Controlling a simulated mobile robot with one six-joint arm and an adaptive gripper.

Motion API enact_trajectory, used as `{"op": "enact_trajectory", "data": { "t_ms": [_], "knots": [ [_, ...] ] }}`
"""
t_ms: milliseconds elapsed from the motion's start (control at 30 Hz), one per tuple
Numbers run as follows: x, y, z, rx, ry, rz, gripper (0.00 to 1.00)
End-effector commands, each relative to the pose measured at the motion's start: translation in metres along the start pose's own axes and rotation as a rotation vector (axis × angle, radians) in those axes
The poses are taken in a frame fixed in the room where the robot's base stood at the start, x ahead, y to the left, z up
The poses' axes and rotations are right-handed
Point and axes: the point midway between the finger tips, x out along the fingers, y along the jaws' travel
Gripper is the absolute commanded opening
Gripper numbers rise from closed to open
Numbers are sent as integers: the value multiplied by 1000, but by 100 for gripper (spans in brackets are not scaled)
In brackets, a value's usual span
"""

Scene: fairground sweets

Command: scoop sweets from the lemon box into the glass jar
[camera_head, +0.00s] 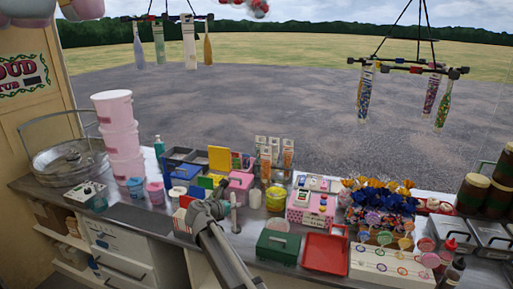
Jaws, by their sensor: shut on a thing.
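My gripper (218,197) is over the middle of the counter, small and partly hidden by my arm. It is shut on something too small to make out. A box with a raised yellow lid or panel (220,158) stands just behind it; I cannot tell if this is the lemon box. A yellow tub (276,198) stands to the right of my gripper. I cannot pick out the glass jar or any loose sweets at this size.
Pink tubs (116,125) are stacked at left beside a round metal pan (70,160). A green box (278,246), a red tray (325,251) and a lollipop stand (390,262) line the front right. Bottles hang from racks above. Dark counter (140,217) is clear at front left.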

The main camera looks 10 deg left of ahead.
Motion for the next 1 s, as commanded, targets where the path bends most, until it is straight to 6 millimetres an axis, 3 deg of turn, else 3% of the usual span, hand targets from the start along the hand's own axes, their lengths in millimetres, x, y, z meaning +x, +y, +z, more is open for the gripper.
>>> {"op": "enact_trajectory", "data": {
  "t_ms": [1000],
  "knots": [
    [16, -14, 7, 10, 0, -25, 0]
  ]
}}
